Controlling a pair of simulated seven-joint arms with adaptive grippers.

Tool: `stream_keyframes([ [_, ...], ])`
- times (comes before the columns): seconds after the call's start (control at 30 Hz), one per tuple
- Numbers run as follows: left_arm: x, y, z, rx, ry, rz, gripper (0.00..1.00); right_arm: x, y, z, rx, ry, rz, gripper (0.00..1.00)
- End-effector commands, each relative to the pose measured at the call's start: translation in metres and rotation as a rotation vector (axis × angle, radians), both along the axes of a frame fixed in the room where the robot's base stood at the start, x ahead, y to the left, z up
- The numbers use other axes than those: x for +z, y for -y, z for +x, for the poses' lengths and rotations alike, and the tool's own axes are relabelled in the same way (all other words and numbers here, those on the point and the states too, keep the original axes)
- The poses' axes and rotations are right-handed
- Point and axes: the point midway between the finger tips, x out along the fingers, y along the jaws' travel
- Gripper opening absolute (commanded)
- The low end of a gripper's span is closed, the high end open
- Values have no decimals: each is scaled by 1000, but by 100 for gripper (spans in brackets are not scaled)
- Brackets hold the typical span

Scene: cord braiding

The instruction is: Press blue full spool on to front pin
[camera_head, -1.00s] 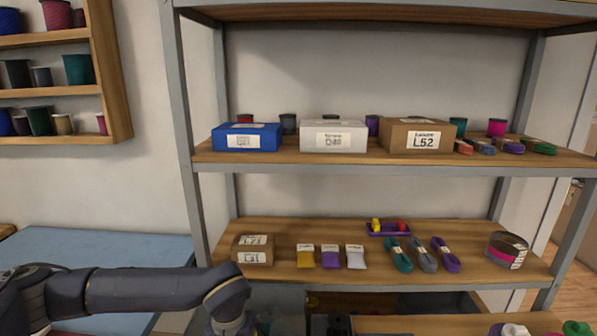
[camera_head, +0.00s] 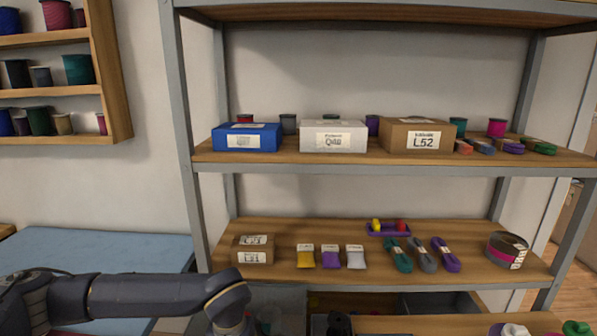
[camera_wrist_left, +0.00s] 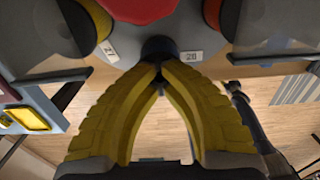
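In the left wrist view, my left gripper (camera_wrist_left: 160,76) has its two yellow fingers drawn together at the tips. A small dark round piece with a bluish rim (camera_wrist_left: 158,47) sits right at the fingertips, at the edge of a grey disc (camera_wrist_left: 115,56). I cannot tell whether this piece is the blue full spool, and the pin is not distinguishable. Labels reading 27 (camera_wrist_left: 109,50) and 28 (camera_wrist_left: 191,56) flank it. In the head view my left arm reaches in from the lower left, and its gripper is below the picture. My right gripper is in neither view.
In the head view, a shelf rack (camera_head: 390,167) carries boxes and cord bundles. A blue surface (camera_head: 100,252) lies at the left.

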Motion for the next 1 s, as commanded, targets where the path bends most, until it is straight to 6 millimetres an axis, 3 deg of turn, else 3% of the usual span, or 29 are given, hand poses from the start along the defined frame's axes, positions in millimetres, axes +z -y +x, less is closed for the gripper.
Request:
stream_keyframes([
  [1.0,62,0,0,0,1,-1,0,0,0,0,0,0,0,47],
])
